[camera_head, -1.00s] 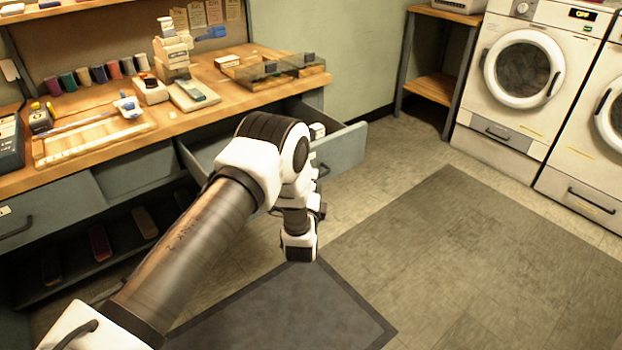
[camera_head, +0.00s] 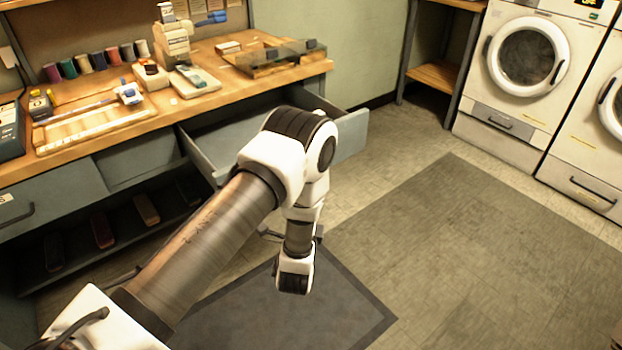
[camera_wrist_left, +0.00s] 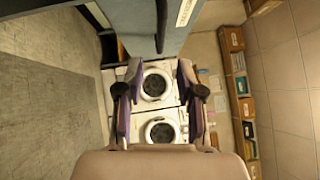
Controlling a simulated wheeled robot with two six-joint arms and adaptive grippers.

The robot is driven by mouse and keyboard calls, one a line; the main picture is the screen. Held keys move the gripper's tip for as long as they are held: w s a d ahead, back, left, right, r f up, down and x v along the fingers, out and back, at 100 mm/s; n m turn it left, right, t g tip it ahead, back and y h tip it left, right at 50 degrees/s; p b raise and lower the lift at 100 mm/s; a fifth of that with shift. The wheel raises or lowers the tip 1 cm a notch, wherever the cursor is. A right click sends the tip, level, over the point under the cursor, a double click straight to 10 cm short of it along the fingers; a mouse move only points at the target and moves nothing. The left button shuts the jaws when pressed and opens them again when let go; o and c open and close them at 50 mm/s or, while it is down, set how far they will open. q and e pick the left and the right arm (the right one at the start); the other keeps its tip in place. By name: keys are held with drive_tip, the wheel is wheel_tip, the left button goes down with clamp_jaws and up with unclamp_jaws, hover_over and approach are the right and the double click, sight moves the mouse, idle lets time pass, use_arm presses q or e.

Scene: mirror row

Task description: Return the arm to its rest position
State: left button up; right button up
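My left arm (camera_head: 225,225) comes in from the lower left in the head view and bends down at its far joint, over the floor in front of the workbench. Its gripper cannot be made out there. In the left wrist view my left gripper (camera_wrist_left: 158,82) has its two fingers spread apart with nothing between them. Two washing machines show beyond the gap. My right arm and gripper are not in view.
A bench drawer (camera_head: 348,137) stands pulled out just behind my arm. The workbench (camera_head: 185,110) holds thread spools, boxes and trays. Washing machines (camera_head: 525,60) stand at the back right. The floor mat (camera_head: 460,240) on the right is clear.

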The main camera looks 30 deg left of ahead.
use_arm(q)
drive_tip(key=shift+v, duration=0.8)
